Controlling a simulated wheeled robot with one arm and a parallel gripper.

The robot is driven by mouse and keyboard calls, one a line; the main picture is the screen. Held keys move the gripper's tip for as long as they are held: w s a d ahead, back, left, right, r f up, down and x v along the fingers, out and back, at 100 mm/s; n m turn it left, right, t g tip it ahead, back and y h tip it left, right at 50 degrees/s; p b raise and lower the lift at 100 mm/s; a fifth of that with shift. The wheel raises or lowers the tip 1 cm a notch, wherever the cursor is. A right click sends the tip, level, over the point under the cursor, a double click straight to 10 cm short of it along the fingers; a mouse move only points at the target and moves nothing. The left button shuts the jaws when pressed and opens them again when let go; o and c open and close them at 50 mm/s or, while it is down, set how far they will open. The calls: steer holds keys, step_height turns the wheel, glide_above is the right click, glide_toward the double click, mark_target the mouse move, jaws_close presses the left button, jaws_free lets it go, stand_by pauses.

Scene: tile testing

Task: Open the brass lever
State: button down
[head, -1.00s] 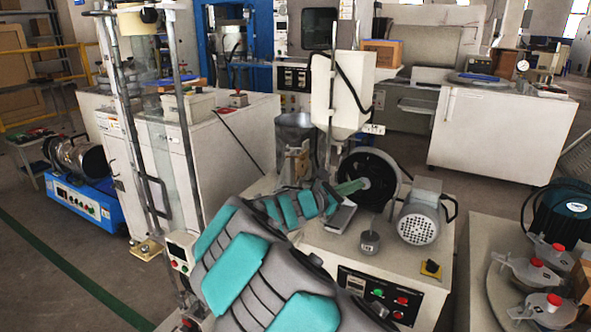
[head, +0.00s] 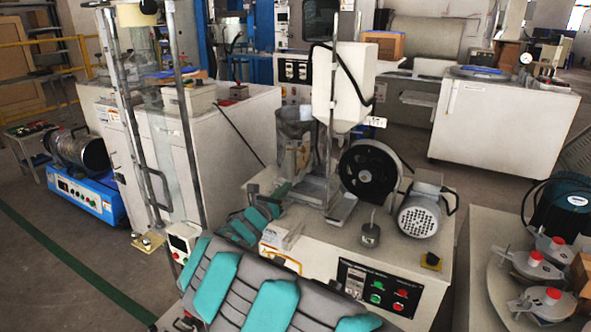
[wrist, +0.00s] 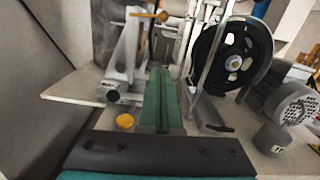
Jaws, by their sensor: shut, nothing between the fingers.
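A thin brass-coloured lever (wrist: 147,15) lies crosswise at the top of the wrist view, with a rounded end at its right. It is on the metal fixture at the back of the bench machine. In the head view I cannot pick the lever out clearly. My gripper (wrist: 160,72) has long green fingers lying side by side, shut and empty. In the wrist view they point forward, with their tips below the lever and apart from it in the picture. In the head view my gripper (head: 283,188) is over the left part of the machine top, partly hidden by my arm.
A black wheel (head: 369,172) and a grey motor (head: 419,215) stand right of my gripper. A grey weight (head: 370,235) sits in front of the wheel. A yellow round knob (wrist: 125,121) is left of the fingers. A white hopper box (head: 341,85) rises above the machine.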

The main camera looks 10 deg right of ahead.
mark_target(298, 151)
steer(key=w+d+r+p, duration=0.1)
steer(key=w+d+r, duration=0.3)
steer(key=w+d, duration=0.2)
steer(key=shift+w+r, duration=0.25)
steer(key=shift+w, duration=1.1)
